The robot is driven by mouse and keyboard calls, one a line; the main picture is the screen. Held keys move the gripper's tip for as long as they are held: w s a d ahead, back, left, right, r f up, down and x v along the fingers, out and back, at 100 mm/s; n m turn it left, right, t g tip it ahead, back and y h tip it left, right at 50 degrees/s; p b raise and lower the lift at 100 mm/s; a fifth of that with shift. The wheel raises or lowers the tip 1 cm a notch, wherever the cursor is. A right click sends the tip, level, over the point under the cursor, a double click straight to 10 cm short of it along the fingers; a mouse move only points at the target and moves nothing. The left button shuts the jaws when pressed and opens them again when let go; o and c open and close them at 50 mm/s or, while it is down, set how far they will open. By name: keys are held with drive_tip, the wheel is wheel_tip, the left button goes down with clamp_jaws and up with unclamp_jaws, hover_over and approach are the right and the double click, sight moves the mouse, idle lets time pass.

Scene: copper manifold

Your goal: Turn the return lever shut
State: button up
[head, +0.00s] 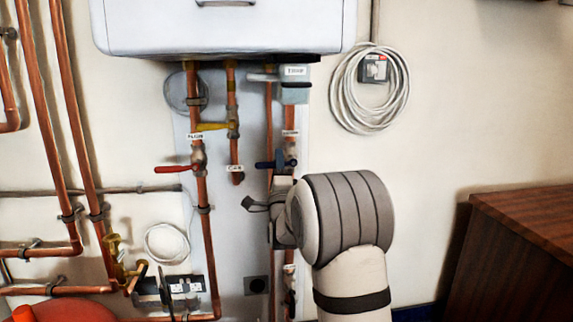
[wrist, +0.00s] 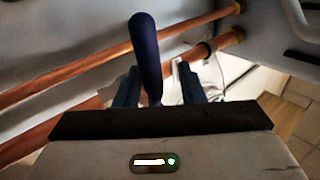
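The return lever has a dark blue handle (head: 266,164) and sits on the right-hand copper pipe below the boiler, sticking out to the left. In the wrist view its blue handle (wrist: 146,50) stands up between the two fingers of my gripper (wrist: 159,78). The fingers are apart, one on each side of the handle. The handle is nearer the left finger, and I cannot tell whether it touches. In the head view my gripper is just below the lever, and its fingertips are hard to make out.
A red lever (head: 172,169) and a yellow lever (head: 211,126) are on neighbouring pipes to the left. The white boiler (head: 225,28) hangs above. A coiled grey cable (head: 342,88) hangs on the wall. A wooden cabinet (head: 525,240) stands at the right.

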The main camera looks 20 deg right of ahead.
drive_tip(key=shift+f, duration=0.1)
drive_tip(key=p+v, duration=0.1)
drive_tip(key=v, duration=0.6)
drive_tip(key=shift+s, duration=0.35)
drive_tip(key=shift+f, duration=0.15)
drive_tip(key=s+a+r+n+g+y+p, duration=0.25)
drive_tip(key=r+n+g+p, duration=0.3)
drive_tip(key=p, duration=0.35)
drive_tip(key=s+a+r+n+g+y+p, duration=0.2)
drive_tip(key=s+r+n+g+p, duration=0.25)
drive_tip(key=p, duration=0.45)
drive_tip(key=s+a+r+n+g+p, duration=0.1)
drive_tip(key=s+r+n+g+p, duration=0.2)
drive_tip(key=s, duration=0.6)
drive_tip(key=s+a+r+n+g+p, duration=0.1)
drive_tip(key=s+r+n+g+p, duration=0.2)
drive_tip(key=s+p, duration=0.5)
drive_tip(key=s+a+r+n+g+y+p, duration=0.1)
drive_tip(key=s+r+n+g+p, duration=0.2)
drive_tip(key=s, duration=0.7)
drive_tip(key=n+g+p, duration=0.2)
drive_tip(key=g+p, duration=0.1)
drive_tip(key=shift+s+a+r+n, duration=0.2)
drive_tip(key=shift+s+r+n, duration=0.1)
drive_tip(key=shift+s+r, duration=0.1)
